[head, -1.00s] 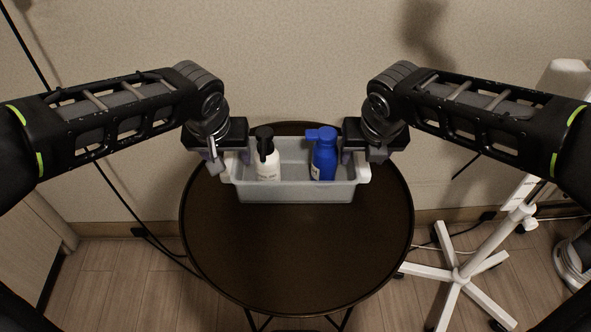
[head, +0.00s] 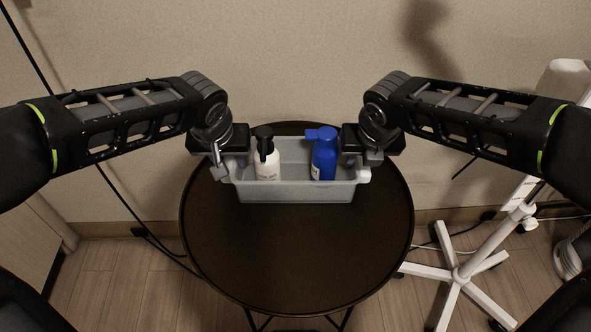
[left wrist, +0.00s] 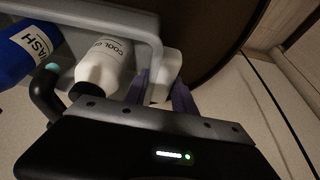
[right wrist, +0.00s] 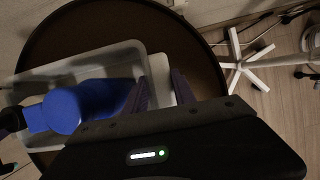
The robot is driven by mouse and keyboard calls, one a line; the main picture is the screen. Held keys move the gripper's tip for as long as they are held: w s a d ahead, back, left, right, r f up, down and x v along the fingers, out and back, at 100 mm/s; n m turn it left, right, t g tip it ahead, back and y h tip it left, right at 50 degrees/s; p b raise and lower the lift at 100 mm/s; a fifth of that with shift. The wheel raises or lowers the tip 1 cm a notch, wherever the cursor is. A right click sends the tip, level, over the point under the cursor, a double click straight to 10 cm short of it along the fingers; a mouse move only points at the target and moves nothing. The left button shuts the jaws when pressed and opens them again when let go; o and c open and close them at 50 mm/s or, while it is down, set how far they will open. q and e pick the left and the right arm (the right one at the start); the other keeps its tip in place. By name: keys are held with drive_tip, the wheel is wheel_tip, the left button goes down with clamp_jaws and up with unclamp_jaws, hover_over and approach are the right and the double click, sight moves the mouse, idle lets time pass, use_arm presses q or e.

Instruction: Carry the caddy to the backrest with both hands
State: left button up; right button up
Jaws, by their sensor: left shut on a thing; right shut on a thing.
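The grey caddy (head: 294,190) stands on the round dark table, near its far edge by the wall. It holds a white bottle with a black pump (head: 267,160) on the left and a blue bottle (head: 324,158) on the right. My left gripper (head: 231,166) is shut on the caddy's left white handle, which shows between the fingers in the left wrist view (left wrist: 163,80). My right gripper (head: 358,164) is shut on the right handle, also seen in the right wrist view (right wrist: 168,85). No backrest can be made out in these views.
The round table (head: 290,255) is bare in front of the caddy. A white stand with a star-shaped base (head: 458,275) is on the floor at right. A wall (head: 300,60) rises close behind the table. A dark cable (head: 130,205) runs down at left.

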use_arm(q)
clamp_jaws()
use_arm(e)
clamp_jaws()
use_arm(q)
drive_tip(key=shift+r, duration=0.1)
use_arm(e)
drive_tip(key=shift+r, duration=0.1)
